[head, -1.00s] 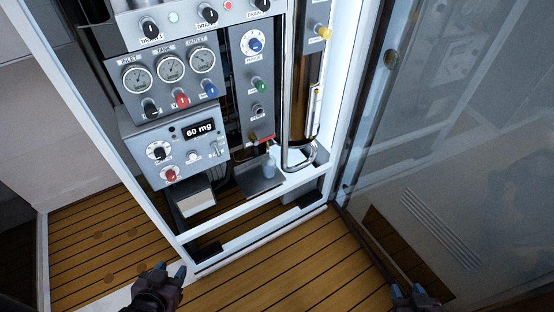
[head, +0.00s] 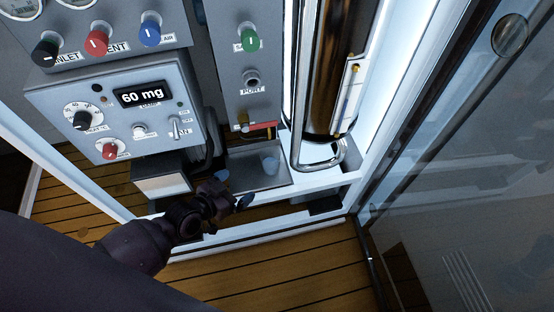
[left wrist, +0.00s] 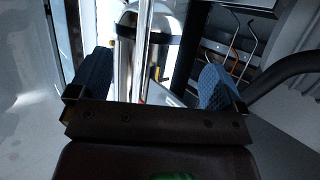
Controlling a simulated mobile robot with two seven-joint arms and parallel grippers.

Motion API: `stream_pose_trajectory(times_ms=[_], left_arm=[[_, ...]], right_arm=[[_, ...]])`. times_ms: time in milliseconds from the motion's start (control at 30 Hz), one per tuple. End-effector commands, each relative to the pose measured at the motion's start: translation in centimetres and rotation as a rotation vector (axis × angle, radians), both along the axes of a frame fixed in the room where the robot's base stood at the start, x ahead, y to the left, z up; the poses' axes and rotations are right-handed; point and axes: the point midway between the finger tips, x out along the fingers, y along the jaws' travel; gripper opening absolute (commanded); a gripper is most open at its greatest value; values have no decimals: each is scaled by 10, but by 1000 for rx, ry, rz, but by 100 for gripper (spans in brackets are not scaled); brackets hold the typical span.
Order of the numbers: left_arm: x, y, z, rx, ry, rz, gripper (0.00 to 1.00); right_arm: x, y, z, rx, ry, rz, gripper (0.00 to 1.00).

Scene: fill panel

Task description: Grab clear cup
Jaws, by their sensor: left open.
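The clear cup (head: 270,165) looks like a small, pale bluish see-through shape. It stands on the grey metal tray (head: 245,178) at the bottom of the panel, below the port. My left gripper (head: 233,189) is open, in front of the tray's front edge, left of and nearer than the cup, with a gap between them. In the left wrist view the blue fingers of the gripper (left wrist: 155,84) are spread wide with nothing held. I cannot make out the cup in that view. My right gripper is not in view.
A tall amber cylinder (head: 333,70) with a bent metal pipe (head: 297,130) stands right of the tray. The control box (head: 115,115) hangs at the left, with a pale-fronted box (head: 162,186) below it. A glass door (head: 470,170) is at the right.

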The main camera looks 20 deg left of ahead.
Motion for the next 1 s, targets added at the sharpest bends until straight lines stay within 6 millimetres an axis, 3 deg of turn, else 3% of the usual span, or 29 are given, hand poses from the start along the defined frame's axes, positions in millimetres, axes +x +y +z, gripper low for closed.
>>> stream_pose_trajectory(times_ms=[33, 133, 367, 700, 1000], left_arm=[[4, 0, -28, -2, 18, -7, 96], [23, 1, -40, -8, 2, -12, 96], [48, 1, -47, -15, -22, -14, 96], [86, -15, -62, -17, -22, -13, 96], [102, -21, -67, -16, -24, -13, 96]], right_arm=[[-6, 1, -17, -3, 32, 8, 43], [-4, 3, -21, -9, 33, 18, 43], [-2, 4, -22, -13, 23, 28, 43], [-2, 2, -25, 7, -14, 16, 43], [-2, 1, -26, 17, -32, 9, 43]])
